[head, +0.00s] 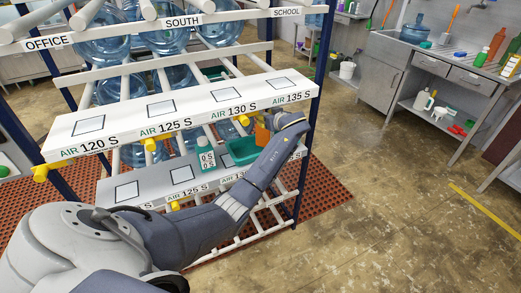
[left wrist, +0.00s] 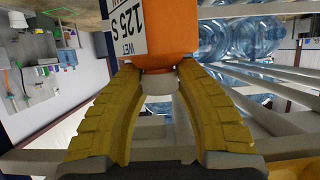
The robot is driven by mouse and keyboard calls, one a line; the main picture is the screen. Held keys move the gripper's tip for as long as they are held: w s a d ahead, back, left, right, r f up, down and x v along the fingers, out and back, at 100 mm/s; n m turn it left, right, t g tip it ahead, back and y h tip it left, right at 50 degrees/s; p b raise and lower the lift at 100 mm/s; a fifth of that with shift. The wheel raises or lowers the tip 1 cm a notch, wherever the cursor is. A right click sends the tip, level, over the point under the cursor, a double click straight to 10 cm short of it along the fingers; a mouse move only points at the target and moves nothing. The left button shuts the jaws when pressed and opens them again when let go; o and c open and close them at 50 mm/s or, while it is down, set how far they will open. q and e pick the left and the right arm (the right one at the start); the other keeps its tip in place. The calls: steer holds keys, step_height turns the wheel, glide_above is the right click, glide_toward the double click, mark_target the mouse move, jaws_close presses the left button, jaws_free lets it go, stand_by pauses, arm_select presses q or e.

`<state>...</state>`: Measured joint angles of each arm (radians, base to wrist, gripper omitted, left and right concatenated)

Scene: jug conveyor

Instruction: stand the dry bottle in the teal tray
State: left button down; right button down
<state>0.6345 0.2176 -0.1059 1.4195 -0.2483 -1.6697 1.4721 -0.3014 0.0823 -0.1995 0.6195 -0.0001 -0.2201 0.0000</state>
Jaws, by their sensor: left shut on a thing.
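My left gripper (left wrist: 160,72) has its two yellow fingers closed around the neck of an orange bottle (left wrist: 160,25). The bottle's white label reads WET 125 S. In the head view the orange bottle (head: 262,133) shows small beside the end of my left arm, above the teal tray (head: 241,151) or close to it; I cannot tell if they touch. The tray is partly hidden by my arm. A teal-and-white bottle (head: 207,159) stands left of the tray on the lower shelf; its label is only partly legible. My right gripper is not in view.
A white upper ledge (head: 180,112) with AIR labels and square marks runs above the lower shelf (head: 150,184). Large blue water jugs (head: 220,28) lie in the rack behind. A steel sink bench (head: 440,62) with several bottles stands at the right. The floor between is open.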

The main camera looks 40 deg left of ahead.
arm_select(q)
steer(key=shift+s+a+f, duration=0.2)
steer(key=shift+a, duration=0.1)
steer(key=shift+f, duration=1.45)
steer(key=c, duration=1)
jaws_free()
